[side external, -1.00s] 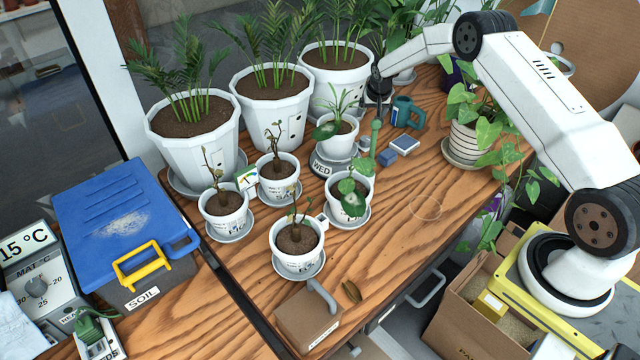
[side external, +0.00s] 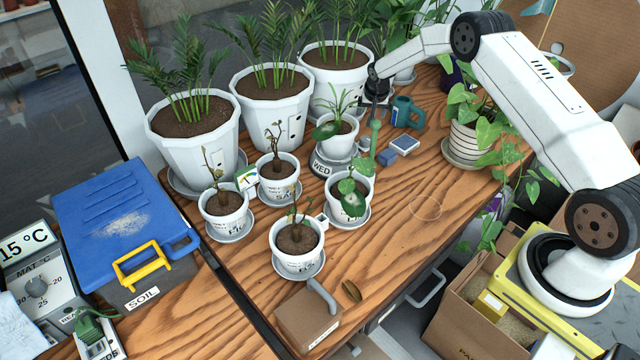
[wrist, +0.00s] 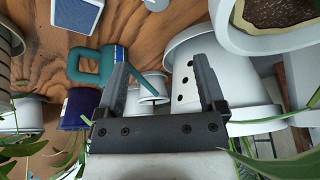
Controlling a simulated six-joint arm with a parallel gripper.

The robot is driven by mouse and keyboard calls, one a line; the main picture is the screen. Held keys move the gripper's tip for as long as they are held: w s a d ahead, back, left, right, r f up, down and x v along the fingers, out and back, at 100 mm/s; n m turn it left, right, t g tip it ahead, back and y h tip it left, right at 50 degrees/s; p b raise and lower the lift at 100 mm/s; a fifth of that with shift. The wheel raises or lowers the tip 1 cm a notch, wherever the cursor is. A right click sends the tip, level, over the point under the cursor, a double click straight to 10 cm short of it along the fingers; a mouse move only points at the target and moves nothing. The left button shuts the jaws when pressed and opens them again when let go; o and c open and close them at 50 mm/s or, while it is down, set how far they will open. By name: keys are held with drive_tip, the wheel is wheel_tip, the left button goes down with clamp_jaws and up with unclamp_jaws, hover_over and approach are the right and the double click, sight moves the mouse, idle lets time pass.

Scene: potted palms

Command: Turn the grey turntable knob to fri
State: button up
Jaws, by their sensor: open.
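The turntable (side external: 322,166) is a low round base under a small white pot (side external: 338,143) with a spiky plant. Its front rim reads WED in the side external view. A small grey knob (side external: 364,144) stands at its right side; a grey round piece, probably the same knob, is cut off at the top edge of the wrist view (wrist: 157,4). My gripper (wrist: 160,76) is open and empty, its two dark fingers spread wide. In the side external view my gripper (side external: 378,108) is behind the turntable, above the table and apart from the knob; its fingertips are partly hard to make out.
A teal watering can (side external: 405,112) stands close right of my gripper, with a blue-and-white box (side external: 404,144) in front. A large white pot (side external: 333,75) is at its left. A green cactus-like stem (side external: 374,138) rises beside the knob.

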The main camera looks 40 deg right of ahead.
drive_tip(key=shift+f, duration=0.1)
drive_tip(key=n+t+y, duration=0.1)
drive_tip(key=n+y, duration=0.1)
drive_tip(key=n, duration=0.7)
approach(366, 139)
drive_tip(key=shift+x, duration=0.85)
drive_tip(key=shift+w+d+f, duration=0.1)
drive_tip(key=shift+x, duration=3.7)
clamp_jaws()
